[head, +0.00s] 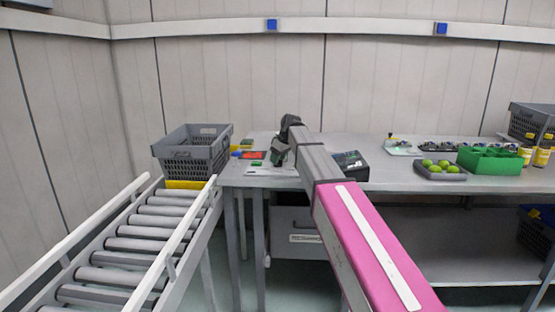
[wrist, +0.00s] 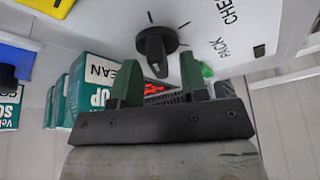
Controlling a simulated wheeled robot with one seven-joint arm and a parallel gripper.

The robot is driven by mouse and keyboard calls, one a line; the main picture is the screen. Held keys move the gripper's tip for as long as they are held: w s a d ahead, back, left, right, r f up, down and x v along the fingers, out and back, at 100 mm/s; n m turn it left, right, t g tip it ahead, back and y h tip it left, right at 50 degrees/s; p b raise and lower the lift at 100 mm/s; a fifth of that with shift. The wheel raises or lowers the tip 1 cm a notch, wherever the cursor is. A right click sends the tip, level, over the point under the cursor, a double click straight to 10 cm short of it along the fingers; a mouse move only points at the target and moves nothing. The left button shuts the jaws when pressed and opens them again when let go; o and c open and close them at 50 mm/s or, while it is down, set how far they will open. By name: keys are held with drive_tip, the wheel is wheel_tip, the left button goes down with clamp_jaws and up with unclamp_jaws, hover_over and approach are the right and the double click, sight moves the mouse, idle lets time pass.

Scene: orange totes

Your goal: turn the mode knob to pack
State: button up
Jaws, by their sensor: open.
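In the wrist view, the black mode knob (wrist: 153,42) sits on a white panel (wrist: 205,15) with short tick marks around it. The word PACK and part of a second word, CHE, are printed right of the knob. The knob's grip bar runs roughly up and down in the picture; I cannot tell which mark it points to. My gripper (wrist: 158,72) has two green fingers, open and apart, with the bar's lower end showing between their tips. I see no clear contact. In the head view, my gripper (head: 280,155) is low over the bench's left end; the knob is hidden there.
In the wrist view, teal boxes (wrist: 90,95) stand left of the fingers, beside a blue bin (wrist: 18,58). In the head view, a grey crate (head: 190,160) is on the roller conveyor (head: 140,230). A dark box (head: 350,163) stands right of my gripper on the bench (head: 400,180).

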clamp_jaws()
